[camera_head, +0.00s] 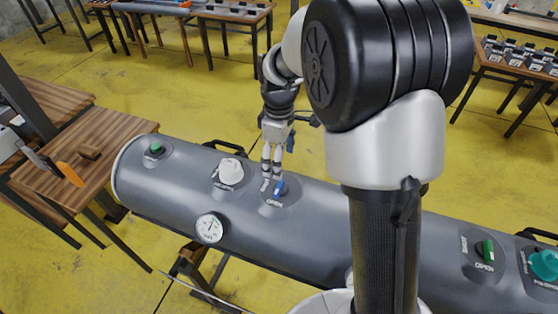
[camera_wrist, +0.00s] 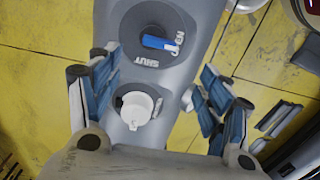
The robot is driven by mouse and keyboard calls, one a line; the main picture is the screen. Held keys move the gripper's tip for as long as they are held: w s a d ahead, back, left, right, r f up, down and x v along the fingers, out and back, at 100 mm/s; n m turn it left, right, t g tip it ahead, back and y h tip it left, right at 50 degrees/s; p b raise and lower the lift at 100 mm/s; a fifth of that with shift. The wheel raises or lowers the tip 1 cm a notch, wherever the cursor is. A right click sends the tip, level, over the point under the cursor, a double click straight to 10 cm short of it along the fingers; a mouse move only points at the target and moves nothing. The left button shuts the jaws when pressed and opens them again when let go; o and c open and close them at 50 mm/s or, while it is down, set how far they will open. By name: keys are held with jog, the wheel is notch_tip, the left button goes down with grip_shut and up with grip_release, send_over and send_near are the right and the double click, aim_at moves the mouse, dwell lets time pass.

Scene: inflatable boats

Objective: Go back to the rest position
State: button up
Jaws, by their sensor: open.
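My gripper (camera_head: 272,172) is in the middle of the head view, pointing down just above the grey inflatable tube (camera_head: 260,235). It is beside the blue valve handle (camera_head: 280,187) on the tube's upper side. In the wrist view my gripper (camera_wrist: 150,95) has its two blue-padded fingers wide apart with nothing held between them. The blue handle also shows there (camera_wrist: 158,43), between the words OPEN and SHUT, and points toward OPEN. A white round cap (camera_wrist: 136,108) lies between the fingers in that view.
On the tube are a white cap (camera_head: 230,171), a pressure gauge (camera_head: 209,228), a green handle (camera_head: 156,148), another green handle (camera_head: 487,251) and a teal knob (camera_head: 545,264). A wooden table (camera_head: 110,140) with an orange-handled tool stands left.

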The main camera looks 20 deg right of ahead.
dwell(0.3)
jog(key=s+r+m+t+b, duration=0.1)
jog(key=s+r+m+t, duration=0.1)
jog(key=s+r+m, duration=0.45)
jog(key=s+r+m+t+b, duration=0.15)
jog(key=s+r, duration=0.25)
jog(key=s, duration=0.6)
jog(key=s+f+m+t+b, duration=0.1)
jog(key=s+m, duration=0.2)
jog(key=s, duration=0.6)
jog(key=shift+f, duration=0.15)
